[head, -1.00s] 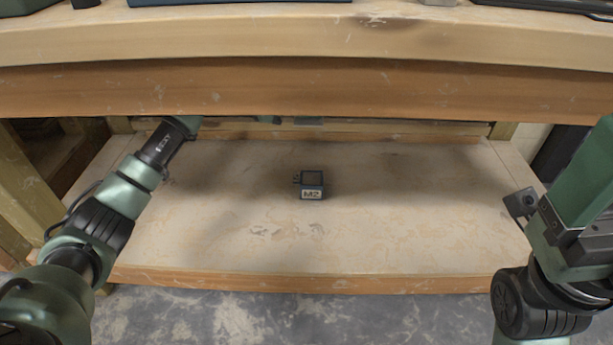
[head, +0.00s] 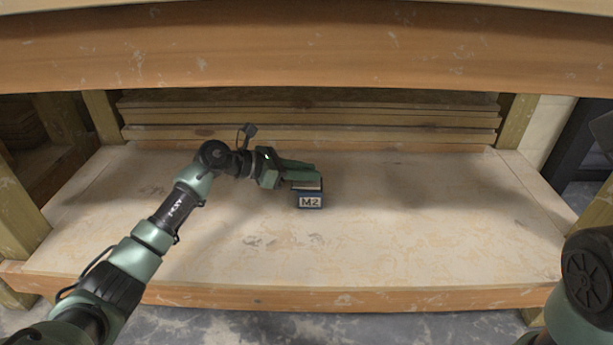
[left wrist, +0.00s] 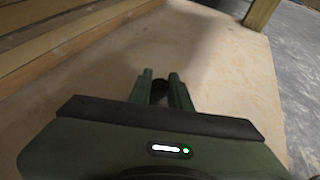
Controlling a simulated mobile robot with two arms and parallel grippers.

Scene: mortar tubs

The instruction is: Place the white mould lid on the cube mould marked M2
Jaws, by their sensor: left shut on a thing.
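The cube mould marked M2 (head: 310,201) is a small dark blue block with a white label, standing on the lower shelf in the head view. My left gripper (head: 303,174) reaches in from the left and is right above the mould. It is shut on the white mould lid (head: 307,185), of which only a pale strip shows under the fingers. I cannot tell whether the lid touches the mould. In the left wrist view the fingers (left wrist: 160,88) are close together with a small dark round part between them; the mould is hidden there. My right gripper is out of view.
The lower shelf (head: 420,240) is bare around the mould. The thick front beam of the upper bench (head: 330,50) hangs over it. Stacked boards (head: 400,122) lie along the back, and wooden posts (head: 518,120) stand at the sides.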

